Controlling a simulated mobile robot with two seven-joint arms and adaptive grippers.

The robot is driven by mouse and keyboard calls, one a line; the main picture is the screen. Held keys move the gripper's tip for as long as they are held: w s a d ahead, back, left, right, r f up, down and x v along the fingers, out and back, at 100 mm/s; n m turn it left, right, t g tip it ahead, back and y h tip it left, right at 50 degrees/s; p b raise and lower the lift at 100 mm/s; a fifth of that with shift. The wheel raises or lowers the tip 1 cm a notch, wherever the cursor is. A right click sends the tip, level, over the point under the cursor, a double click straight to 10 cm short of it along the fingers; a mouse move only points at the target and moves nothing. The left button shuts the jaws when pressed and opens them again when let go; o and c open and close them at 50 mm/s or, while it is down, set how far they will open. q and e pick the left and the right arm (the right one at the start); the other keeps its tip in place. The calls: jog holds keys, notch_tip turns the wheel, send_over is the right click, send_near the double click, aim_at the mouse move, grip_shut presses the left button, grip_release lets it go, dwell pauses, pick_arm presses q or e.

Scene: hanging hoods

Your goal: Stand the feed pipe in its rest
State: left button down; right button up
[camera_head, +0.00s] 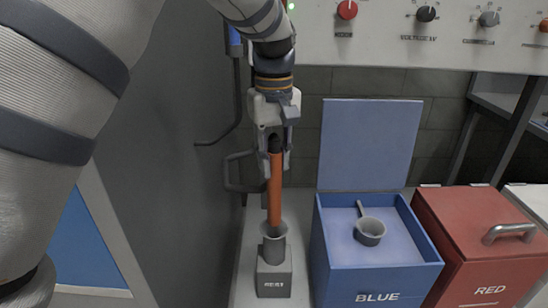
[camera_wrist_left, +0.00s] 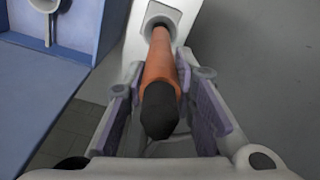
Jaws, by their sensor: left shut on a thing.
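The feed pipe (camera_head: 275,188) is an orange tube with a black top end, held about upright. My left gripper (camera_head: 275,160) is shut on its upper part, from above. The pipe's lower end is inside the mouth of the grey cup-shaped rest (camera_head: 273,251), which stands on a block marked REST; whether it touches the bottom is hidden. In the left wrist view the pipe (camera_wrist_left: 160,75) lies between the finger pads and its far end meets the rest's round opening (camera_wrist_left: 161,24). My right gripper is in neither view.
Right of the rest stands an open blue box (camera_head: 378,279) with a small grey ladle (camera_head: 369,230) inside. A closed red box (camera_head: 484,240) with a handle is farther right. A grey wall with a bent handle (camera_head: 233,172) is close on the left. A panel with knobs (camera_head: 425,30) hangs above.

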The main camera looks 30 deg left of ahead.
pick_arm(q)
send_over(274, 206)
jog(key=w, duration=0.1)
jog(key=shift+w+a+f, duration=0.1)
jog(key=shift+a+f, duration=0.1)
jog(key=shift+f, duration=1.2)
jog(key=shift+w+a+f, duration=0.1)
jog(key=shift+a+f, duration=0.05)
jog(key=shift+f, duration=1.2)
jog(key=shift+f, duration=3.35)
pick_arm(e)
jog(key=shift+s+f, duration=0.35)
pick_arm(q)
jog(key=c, duration=1.2)
grip_release()
jog(key=shift+c, duration=0.2)
notch_tip(274, 206, up, 12)
jog(key=shift+s+r, duration=0.1)
